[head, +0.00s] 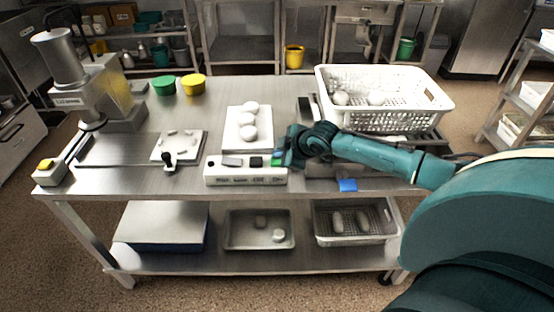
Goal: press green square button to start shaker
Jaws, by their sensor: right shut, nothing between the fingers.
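A long white control box (245,178) lies near the front edge of the steel table. A small green square button (277,161) shows at the right end of its top, next to darker keys. My right gripper (282,154) is shut and empty, with its tips right at the green button. I cannot tell whether they touch it. The white perforated basket (385,121), with several pale rounded pieces inside, stands on a low metal frame at the right, behind my right arm. My left gripper is not in view.
A white board (233,144) with pale round pieces lies behind the box. Left of it are a plate with a black-knobbed lever (168,160), green and yellow tubs (193,85), a machine and a yellow-button box (46,175). A blue pad (348,185) lies at the front edge.

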